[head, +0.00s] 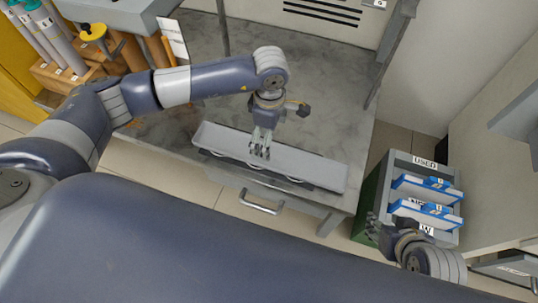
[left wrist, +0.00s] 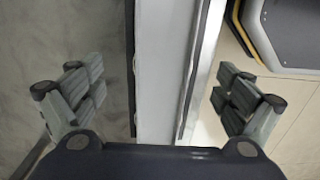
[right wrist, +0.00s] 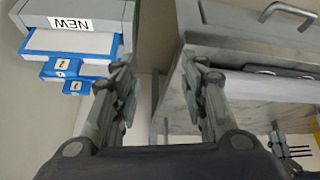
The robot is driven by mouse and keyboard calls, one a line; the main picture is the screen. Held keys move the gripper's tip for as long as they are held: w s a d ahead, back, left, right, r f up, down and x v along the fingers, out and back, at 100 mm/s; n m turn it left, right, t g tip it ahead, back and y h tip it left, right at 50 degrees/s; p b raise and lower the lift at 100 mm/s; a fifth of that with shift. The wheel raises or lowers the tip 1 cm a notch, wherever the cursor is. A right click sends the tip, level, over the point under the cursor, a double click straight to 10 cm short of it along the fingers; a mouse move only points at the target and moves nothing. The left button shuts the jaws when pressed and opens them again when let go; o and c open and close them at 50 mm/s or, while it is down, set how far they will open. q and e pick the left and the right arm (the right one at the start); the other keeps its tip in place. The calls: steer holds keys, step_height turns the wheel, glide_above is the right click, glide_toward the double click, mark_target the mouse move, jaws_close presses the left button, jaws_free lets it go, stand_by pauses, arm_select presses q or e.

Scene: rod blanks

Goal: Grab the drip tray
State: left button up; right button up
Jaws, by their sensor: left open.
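The drip tray (head: 318,176) is a long, shallow grey trough along the front edge of the grey worktable. My left gripper (head: 260,152) points down at the tray's middle. In the left wrist view the tray (left wrist: 164,60) runs between the spread fingers of my left gripper (left wrist: 155,92), one finger on each side, with gaps and no visible contact. My right gripper (head: 373,228) is low at the right, beside the shelf unit and away from the tray. In the right wrist view my right gripper (right wrist: 160,90) has its fingers apart with nothing between them.
A green-grey shelf unit (head: 372,196) labelled USED and NEW holds blue-and-white boxes (head: 425,188) right of the table. A drawer handle (head: 262,203) sticks out below the tray. Tubes in a wooden rack (head: 62,78) stand at the left. The tabletop (head: 330,100) behind the tray is clear.

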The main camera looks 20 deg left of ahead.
arm_select(q)
steer(key=shift+d+f, duration=0.1)
steer(key=shift+f, duration=1.2)
steer(key=f, duration=0.1)
steer(key=f+b, duration=0.1)
steer(key=f, duration=0.2)
steer(key=shift+s+d+f+b, duration=0.15)
steer(key=shift+s+d+b, duration=0.05)
steer(key=shift+s+b, duration=0.15)
steer(key=shift+f, duration=0.3)
steer(key=c, duration=1.3)
arm_select(e)
steer(key=w+a+r+t+y, duration=0.1)
steer(key=w+a+r+t, duration=0.2)
steer(key=w+r+t, duration=0.2)
steer(key=w, duration=0.3)
steer(key=shift+r, duration=0.2)
